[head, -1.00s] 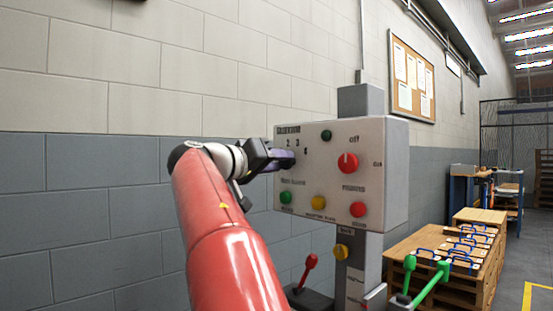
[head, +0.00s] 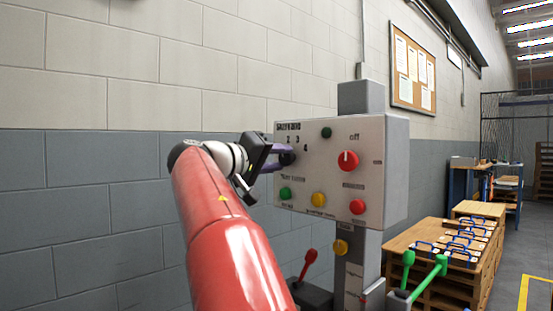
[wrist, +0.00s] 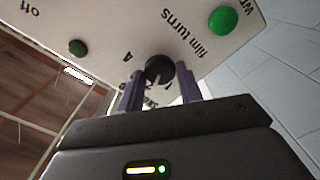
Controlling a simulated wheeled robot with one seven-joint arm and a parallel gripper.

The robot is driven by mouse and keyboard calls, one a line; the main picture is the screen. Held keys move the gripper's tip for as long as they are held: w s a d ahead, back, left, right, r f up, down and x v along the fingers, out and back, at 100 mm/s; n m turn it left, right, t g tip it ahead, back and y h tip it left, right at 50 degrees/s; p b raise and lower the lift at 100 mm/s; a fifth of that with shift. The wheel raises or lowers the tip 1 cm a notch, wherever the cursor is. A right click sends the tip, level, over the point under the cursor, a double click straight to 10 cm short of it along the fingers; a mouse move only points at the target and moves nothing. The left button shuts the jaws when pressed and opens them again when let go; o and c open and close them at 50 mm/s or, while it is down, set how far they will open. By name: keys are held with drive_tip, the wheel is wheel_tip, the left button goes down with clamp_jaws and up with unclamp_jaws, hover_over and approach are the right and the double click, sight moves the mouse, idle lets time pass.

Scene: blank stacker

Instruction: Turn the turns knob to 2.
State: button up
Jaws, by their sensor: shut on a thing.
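The film turns knob (wrist: 160,67) is a small black dial with a pale pointer mark on a light grey control panel (head: 372,125). In the wrist view my two purple fingers (wrist: 160,80) stand on either side of the knob. The digit 4 shows left of the knob there; the other digits are partly covered. I cannot tell which digit the pointer meets.
A red off knob (head: 348,160) is to the right on the panel. Green (head: 285,193), yellow (head: 318,200) and red (head: 357,207) buttons sit below. A dark green lamp (head: 326,132) is above. Red (head: 308,263) and green (head: 428,280) levers stand lower down. A block wall is behind.

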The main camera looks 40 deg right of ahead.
drive_tip(key=o, duration=1)
drive_tip(key=a, duration=0.5)
drive_tip(key=a+b, duration=0.1)
drive_tip(key=a, duration=0.1)
drive_tip(key=shift+s+a, duration=0.3)
drive_tip(key=shift+a, duration=0.1)
drive_tip(key=shift+f, duration=0.1)
